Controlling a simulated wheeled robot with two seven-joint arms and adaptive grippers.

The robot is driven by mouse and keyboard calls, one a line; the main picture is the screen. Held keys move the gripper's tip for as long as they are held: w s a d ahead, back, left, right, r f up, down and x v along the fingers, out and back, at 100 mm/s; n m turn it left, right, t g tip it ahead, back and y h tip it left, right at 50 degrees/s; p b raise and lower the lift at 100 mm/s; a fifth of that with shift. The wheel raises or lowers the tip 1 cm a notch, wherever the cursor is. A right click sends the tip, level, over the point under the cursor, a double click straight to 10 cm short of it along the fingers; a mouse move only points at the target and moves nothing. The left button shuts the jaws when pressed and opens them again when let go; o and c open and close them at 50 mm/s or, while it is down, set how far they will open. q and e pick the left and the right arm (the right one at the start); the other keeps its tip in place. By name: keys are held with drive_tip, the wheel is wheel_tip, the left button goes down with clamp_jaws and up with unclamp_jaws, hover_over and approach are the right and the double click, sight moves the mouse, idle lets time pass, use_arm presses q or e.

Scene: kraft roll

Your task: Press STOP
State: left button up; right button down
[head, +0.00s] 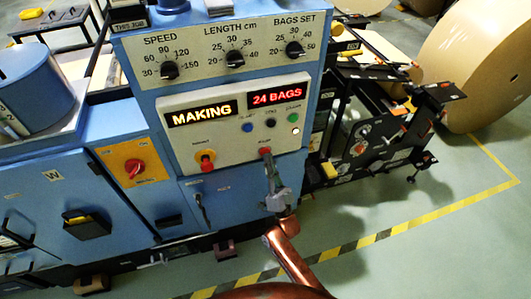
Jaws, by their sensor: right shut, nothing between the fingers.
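The blue machine's light control panel (228,135) shows near the middle of the head view. Its lit displays read MAKING (202,113) and 24 BAGS (277,93). A red button (264,151) sits on the panel's lower right; the small label above it is too small to read. My right gripper (268,161) is shut and empty, pointing up at that button, its fingertips at or just below it. I cannot tell whether they touch. A red-orange knob (207,161) sits lower left on the panel. My left gripper is not in view.
Blue (247,127), dark (270,123) and green (292,118) controls sit above the red button. Three dials line the upper panel (235,59). A red rotary switch (134,168) is at left. A large kraft roll (480,65) stands at right. Green floor is clear at lower right.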

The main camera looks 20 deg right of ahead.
drive_tip(key=shift+w, duration=0.45)
idle(0.6)
drive_tip(key=shift+s, duration=0.85)
drive_tip(key=shift+s, duration=0.1)
drive_tip(key=s+p, duration=0.2)
drive_tip(key=s, duration=0.3)
drive_tip(key=shift+w, duration=0.1)
idle(0.7)
